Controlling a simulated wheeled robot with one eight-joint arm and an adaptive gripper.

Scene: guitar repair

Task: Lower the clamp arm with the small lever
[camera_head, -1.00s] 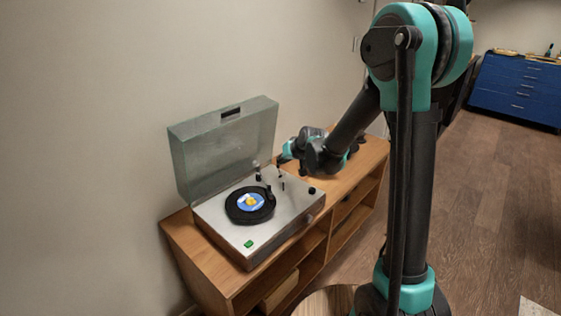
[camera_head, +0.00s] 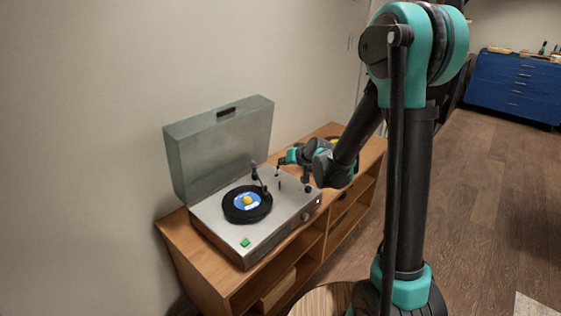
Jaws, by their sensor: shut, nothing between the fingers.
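A turntable (camera_head: 220,233) with its grey lid (camera_head: 222,145) raised stands on a wooden cabinet. A black record (camera_head: 234,212) with a blue and yellow label lies on it. The dark tonearm (camera_head: 258,178) stands at the record's upper right; whether its tip touches the record is too small to tell. A small dark upright piece, possibly the small lever (camera_head: 280,185), stands right of the tonearm. My gripper (camera_head: 279,168) is shut and empty, over the deck's back right part, close above and behind that piece. Contact cannot be made out.
The wooden cabinet (camera_head: 182,236) has open shelves below. A dark knob (camera_head: 307,190) sits on the deck's right, and a green button (camera_head: 245,243) at its front. A green light (camera_head: 318,201) shows on its side. A blue drawer chest (camera_head: 515,88) stands far right; the floor between is open.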

